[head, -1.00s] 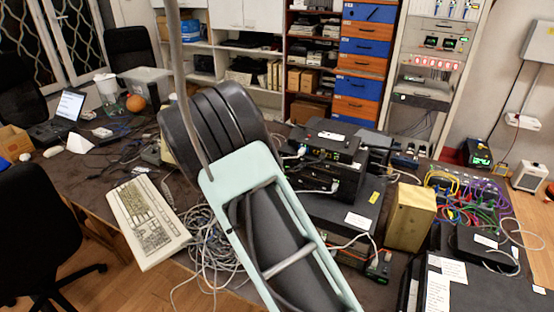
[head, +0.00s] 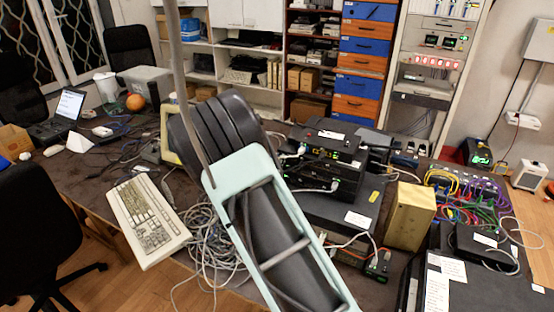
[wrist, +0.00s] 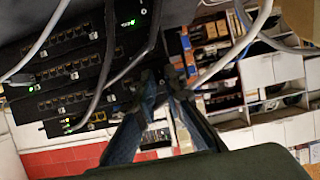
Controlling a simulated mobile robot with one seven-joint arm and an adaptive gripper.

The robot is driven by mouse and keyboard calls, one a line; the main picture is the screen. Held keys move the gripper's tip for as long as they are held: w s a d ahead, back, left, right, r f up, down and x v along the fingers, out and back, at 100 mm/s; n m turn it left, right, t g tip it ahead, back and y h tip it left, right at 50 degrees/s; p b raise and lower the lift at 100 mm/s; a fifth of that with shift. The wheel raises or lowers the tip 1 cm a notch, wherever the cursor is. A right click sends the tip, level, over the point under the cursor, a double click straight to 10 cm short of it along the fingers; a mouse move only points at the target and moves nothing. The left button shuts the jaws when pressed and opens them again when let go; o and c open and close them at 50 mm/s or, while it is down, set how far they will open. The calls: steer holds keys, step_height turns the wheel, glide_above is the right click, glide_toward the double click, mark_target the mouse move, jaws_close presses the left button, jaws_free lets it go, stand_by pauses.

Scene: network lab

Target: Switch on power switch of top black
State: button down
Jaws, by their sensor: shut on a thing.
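The top black device (head: 333,143) sits on a stack of black network boxes (head: 318,180) right of my arm in the head view. Small green lights show on its front. In the wrist view, black boxes with rows of ports (wrist: 70,70) and green lights fill the left side. My gripper (wrist: 165,85) shows in the wrist view with its fingertips drawn together beside these boxes and among cables. It is shut on a small dark part, too unclear to identify. In the head view my arm hides the fingertips. I cannot make out the power switch or its position.
Loose grey cables (head: 212,240) and a keyboard (head: 148,218) lie left of my arm. A tan box (head: 410,216) stands right of the stack, with coloured cables (head: 470,200) beyond. A grey cable (wrist: 235,55) crosses close to my fingertips.

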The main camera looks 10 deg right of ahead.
steer(key=f+t+h+b, duration=0.1)
steer(key=t+b, duration=0.1)
steer(key=b, duration=0.5)
steer(key=shift+s+f+h, duration=0.1)
steer(key=shift+h, duration=0.2)
steer(key=c, duration=2.3)
jaws_free()
steer(key=shift+r, duration=0.2)
